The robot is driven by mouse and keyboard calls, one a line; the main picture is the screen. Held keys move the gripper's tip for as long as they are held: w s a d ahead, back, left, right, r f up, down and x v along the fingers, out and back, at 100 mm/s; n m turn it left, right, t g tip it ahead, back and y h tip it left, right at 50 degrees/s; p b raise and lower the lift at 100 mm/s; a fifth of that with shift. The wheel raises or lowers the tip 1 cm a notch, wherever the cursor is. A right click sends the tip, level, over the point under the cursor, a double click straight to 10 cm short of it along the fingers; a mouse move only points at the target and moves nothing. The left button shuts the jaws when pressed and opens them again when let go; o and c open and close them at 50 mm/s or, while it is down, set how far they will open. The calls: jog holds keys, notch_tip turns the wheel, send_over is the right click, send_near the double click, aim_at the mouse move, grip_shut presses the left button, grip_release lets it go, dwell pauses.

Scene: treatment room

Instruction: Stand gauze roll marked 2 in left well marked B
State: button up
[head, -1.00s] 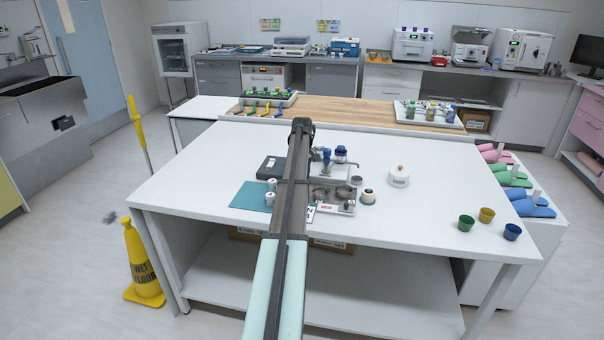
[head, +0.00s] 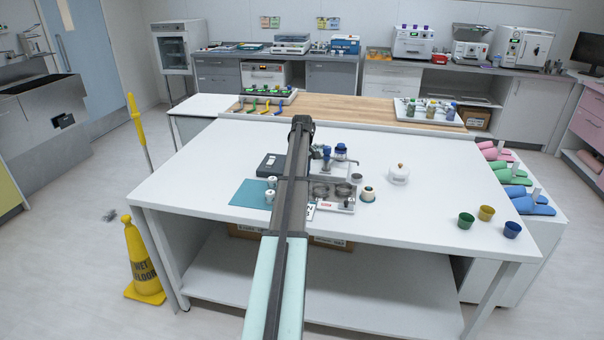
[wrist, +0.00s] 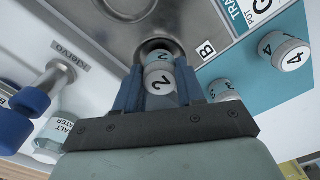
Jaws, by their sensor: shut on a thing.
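In the wrist view my gripper (wrist: 158,88) is shut on a white gauze roll marked 2 (wrist: 159,77), between its two blue fingers. The roll's far end lines up with a dark round well (wrist: 153,46) in the metal tray (wrist: 195,18). A label B (wrist: 206,50) is beside this well. I cannot tell whether the roll's end is inside the well or just above it. In the head view my arm covers the gripper, the held roll and the left part of the tray (head: 348,208).
Rolls marked 4 (wrist: 284,50) and 3 (wrist: 222,89) stand on the teal mat (head: 246,193). A blue-handled metal fixture (wrist: 48,85) and a salt water jar (wrist: 55,138) are at left in the wrist view. A white lidded pot (head: 398,175) stands right of the tray.

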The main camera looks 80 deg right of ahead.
jog(key=shift+f, duration=0.55)
dwell(0.4)
jog(key=o, duration=0.7)
jog(key=shift+o, duration=0.2)
notch_tip(320, 180, up, 11)
dwell(0.9)
dwell(0.5)
